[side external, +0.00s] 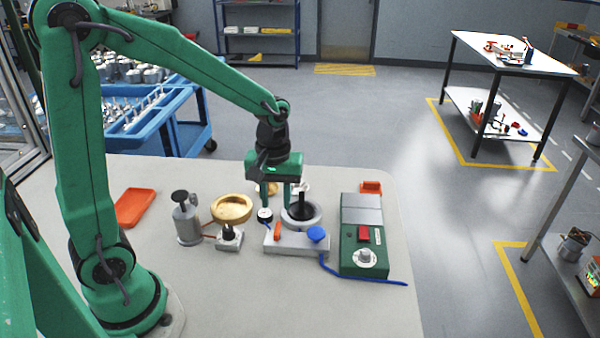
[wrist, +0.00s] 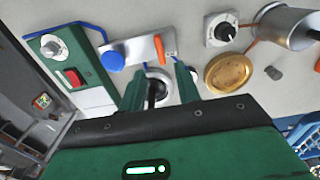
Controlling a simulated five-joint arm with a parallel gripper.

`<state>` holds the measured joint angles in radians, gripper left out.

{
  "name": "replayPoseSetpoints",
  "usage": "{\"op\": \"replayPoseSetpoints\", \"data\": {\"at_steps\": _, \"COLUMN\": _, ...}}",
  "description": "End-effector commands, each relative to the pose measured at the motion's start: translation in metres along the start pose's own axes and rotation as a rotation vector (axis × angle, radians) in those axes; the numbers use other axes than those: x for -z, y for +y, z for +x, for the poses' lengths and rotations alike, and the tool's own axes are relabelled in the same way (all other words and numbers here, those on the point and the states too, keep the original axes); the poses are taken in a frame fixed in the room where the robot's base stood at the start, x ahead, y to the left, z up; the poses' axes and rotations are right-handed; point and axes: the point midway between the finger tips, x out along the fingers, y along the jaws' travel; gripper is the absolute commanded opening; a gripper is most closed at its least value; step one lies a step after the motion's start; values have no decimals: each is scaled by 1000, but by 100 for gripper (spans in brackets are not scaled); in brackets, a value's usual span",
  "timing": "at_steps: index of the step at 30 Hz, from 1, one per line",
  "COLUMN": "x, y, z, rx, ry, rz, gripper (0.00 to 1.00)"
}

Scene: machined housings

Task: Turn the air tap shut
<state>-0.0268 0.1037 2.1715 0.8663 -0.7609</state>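A pale grey block (side external: 296,246) on the bench carries an orange lever (side external: 277,230) and a round blue knob (side external: 317,234). A blue hose runs to it; which of the two is the air tap I cannot tell for sure. Both also show in the wrist view, the orange lever (wrist: 159,48) and blue knob (wrist: 111,61). Behind the block is a grey ring (side external: 301,217) with a black upright part (side external: 302,203). My gripper (side external: 281,207) is open just behind the lever. In the wrist view its fingers (wrist: 160,82) are apart with the ring between them, contact unclear.
A green control box (side external: 364,245) with a red button and dial stands right. To the left are a small black-knobbed valve box (side external: 229,239), a gold dish (side external: 231,208), a grey canister (side external: 187,222) and an orange tray (side external: 134,207). The front of the bench is clear.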

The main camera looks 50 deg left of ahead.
Motion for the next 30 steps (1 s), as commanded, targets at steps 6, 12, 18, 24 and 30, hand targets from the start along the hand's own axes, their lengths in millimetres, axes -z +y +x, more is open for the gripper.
{"op": "replayPoseSetpoints", "data": {"at_steps": 6, "x": 0, "y": 0, "z": 10, "rx": 2, "ry": -2, "rz": 1, "gripper": 33}}
{"op": "replayPoseSetpoints", "data": {"at_steps": 12, "x": -1, "y": -1, "z": 30, "rx": 3, "ry": -3, "rz": 2, "gripper": 33}}
{"op": "replayPoseSetpoints", "data": {"at_steps": 18, "x": -1, "y": -1, "z": 54, "rx": 3, "ry": -3, "rz": 2, "gripper": 33}}
{"op": "replayPoseSetpoints", "data": {"at_steps": 24, "x": -1, "y": 0, "z": 71, "rx": 2, "ry": -2, "rz": 2, "gripper": 33}}
{"op": "replayPoseSetpoints", "data": {"at_steps": 30, "x": -1, "y": 0, "z": 78, "rx": 0, "ry": 0, "rz": 2, "gripper": 33}}
